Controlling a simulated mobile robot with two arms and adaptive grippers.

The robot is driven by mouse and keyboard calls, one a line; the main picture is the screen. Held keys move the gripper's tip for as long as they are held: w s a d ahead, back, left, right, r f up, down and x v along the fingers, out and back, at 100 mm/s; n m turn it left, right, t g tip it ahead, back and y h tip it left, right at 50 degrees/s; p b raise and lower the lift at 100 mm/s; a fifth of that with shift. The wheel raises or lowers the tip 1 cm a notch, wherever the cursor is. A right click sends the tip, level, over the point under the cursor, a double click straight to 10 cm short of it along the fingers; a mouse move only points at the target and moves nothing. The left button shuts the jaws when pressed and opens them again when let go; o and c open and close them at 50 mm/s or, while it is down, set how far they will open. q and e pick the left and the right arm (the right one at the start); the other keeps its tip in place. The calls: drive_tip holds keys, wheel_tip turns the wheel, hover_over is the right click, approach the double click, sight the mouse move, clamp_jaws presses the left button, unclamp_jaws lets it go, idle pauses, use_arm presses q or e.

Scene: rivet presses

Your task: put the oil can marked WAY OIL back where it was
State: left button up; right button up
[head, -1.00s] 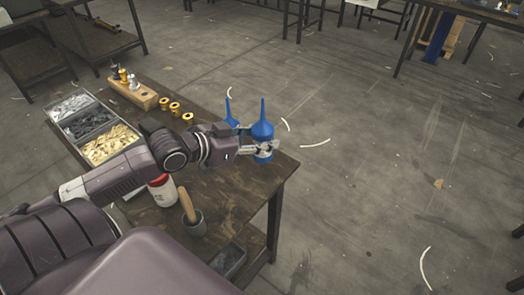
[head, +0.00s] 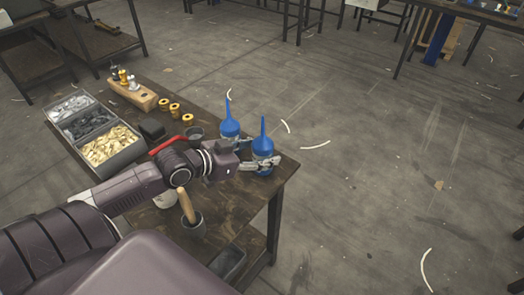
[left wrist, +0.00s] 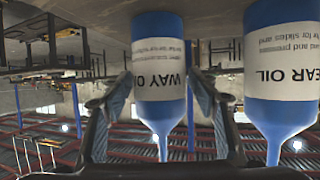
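The oil can marked WAY OIL (left wrist: 158,95) is blue with a white label and a narrow spout. The left wrist view shows it upside down between my left gripper's fingers (left wrist: 160,105), which meet its sides. In the head view this can (head: 263,147) is upright near the table's right corner, with my left gripper (head: 260,163) closed around its lower body. Its base is low at the table top; whether it touches is unclear. A similar blue GEAR OIL can (left wrist: 283,70) stands beside it, to its left in the head view (head: 229,128). My right gripper is not in view.
Open floor lies beyond the right edge.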

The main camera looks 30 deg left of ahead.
sight(254, 153)
use_arm(q)
drive_tip(key=shift+r, duration=0.25)
drive_tip(key=shift+p+v, duration=0.3)
drive_tip(key=shift+v, duration=2.05)
drive_tip(key=shift+p+v, duration=0.35)
drive_tip(key=shift+v, duration=1.25)
drive_tip(key=shift+p+v, duration=2.05)
drive_tip(key=shift+p, duration=0.95)
